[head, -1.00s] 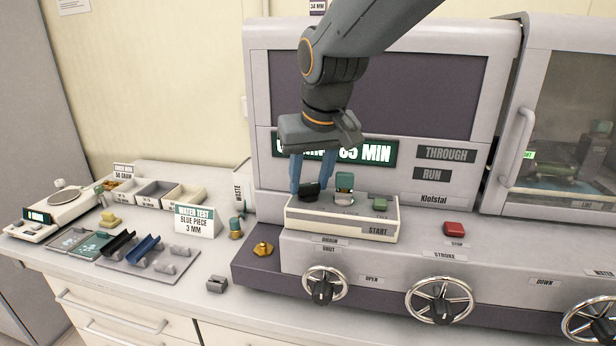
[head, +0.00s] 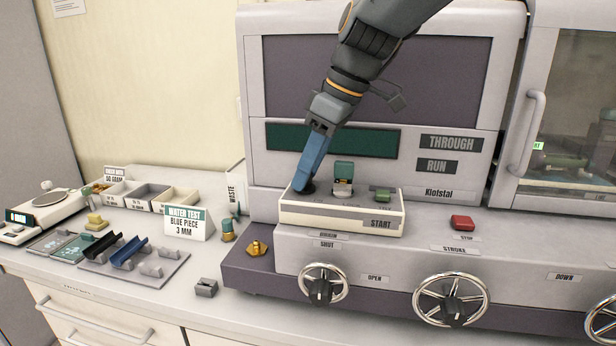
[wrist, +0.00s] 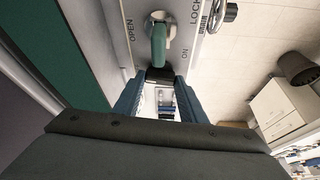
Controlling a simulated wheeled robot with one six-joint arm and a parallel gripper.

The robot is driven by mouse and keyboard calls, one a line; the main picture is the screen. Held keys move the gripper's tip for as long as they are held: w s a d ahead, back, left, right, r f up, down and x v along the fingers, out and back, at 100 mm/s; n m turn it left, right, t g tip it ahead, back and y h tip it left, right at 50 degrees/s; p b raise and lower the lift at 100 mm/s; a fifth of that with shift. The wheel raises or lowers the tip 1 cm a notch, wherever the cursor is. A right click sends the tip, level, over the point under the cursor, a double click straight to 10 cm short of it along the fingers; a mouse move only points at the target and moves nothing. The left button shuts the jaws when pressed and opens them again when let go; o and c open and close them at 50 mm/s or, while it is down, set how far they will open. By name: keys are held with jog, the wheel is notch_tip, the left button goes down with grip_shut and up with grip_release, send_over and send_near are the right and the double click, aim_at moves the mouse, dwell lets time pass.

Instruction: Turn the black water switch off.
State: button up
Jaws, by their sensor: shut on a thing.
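The black switch (head: 309,189) stands at the left end of the white control box (head: 340,219) and is mostly hidden by my fingers in the head view. My gripper (head: 303,186) reaches down to it with blue fingers, seen nearly edge-on. In the wrist view my gripper (wrist: 157,88) has its two fingers on either side of the black switch (wrist: 160,74) and is shut on it. The switch's own label is not readable. The display (head: 332,140) behind is dark green and blank.
A green lever (head: 343,173) stands close to the right of my fingers; it also shows in the wrist view (wrist: 158,46). Handwheels (head: 322,288) line the machine's front.

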jog(key=shift+w+n+b, duration=0.15)
jog(key=shift+n+b, duration=0.15)
jog(key=shift+n, duration=0.4)
jog(key=shift+g, duration=0.3)
jog(key=o, duration=0.8)
jog(key=shift+r, duration=0.15)
jog(key=b+v, duration=0.1)
jog(key=v, duration=0.6)
jog(key=shift+d+r+b, duration=0.2)
jog(key=shift+r+b, duration=0.05)
jog(key=shift+b, duration=0.1)
